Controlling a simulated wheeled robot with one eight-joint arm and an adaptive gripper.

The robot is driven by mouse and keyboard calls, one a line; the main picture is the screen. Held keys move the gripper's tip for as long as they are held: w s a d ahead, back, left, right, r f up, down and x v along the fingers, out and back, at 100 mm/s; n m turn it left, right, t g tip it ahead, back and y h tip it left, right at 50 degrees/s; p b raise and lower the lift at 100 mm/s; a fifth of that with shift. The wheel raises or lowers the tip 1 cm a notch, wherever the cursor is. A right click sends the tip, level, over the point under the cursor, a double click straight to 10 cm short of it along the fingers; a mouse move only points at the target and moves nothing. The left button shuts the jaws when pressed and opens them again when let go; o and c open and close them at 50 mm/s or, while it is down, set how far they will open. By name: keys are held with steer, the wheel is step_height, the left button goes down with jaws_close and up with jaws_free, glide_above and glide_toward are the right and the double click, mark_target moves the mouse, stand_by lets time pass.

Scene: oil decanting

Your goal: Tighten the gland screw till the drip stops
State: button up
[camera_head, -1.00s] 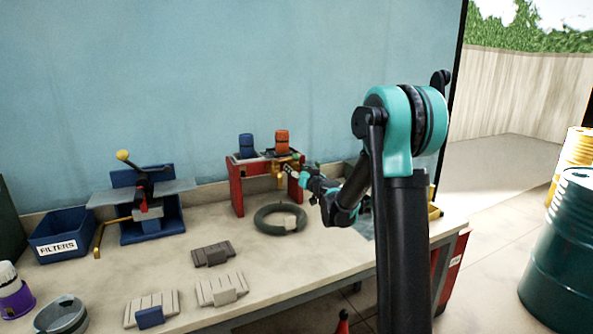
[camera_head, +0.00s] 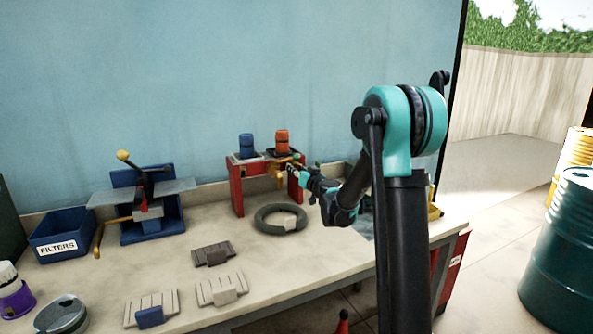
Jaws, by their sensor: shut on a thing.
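My gripper (camera_head: 292,170) is at the right side of the red stand (camera_head: 237,190), close to the brass tap (camera_head: 279,172) under the stand's top. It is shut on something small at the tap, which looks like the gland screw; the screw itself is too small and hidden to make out. A small green knob (camera_head: 297,156) shows just above the gripper. A blue container (camera_head: 246,145) and an orange container (camera_head: 282,141) stand on top of the stand. I cannot see whether any drip falls from the tap.
A dark ring (camera_head: 262,224) lies on the bench (camera_head: 215,320) below the stand. Grey slotted blocks (camera_head: 221,288) lie at the front. A blue press (camera_head: 150,215) and a FILTERS bin (camera_head: 62,236) stand left. Drums (camera_head: 555,240) stand on the floor at right.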

steer(key=shift+m, duration=2.8)
steer(key=o, duration=1.1)
steer(key=shift+o, duration=0.2)
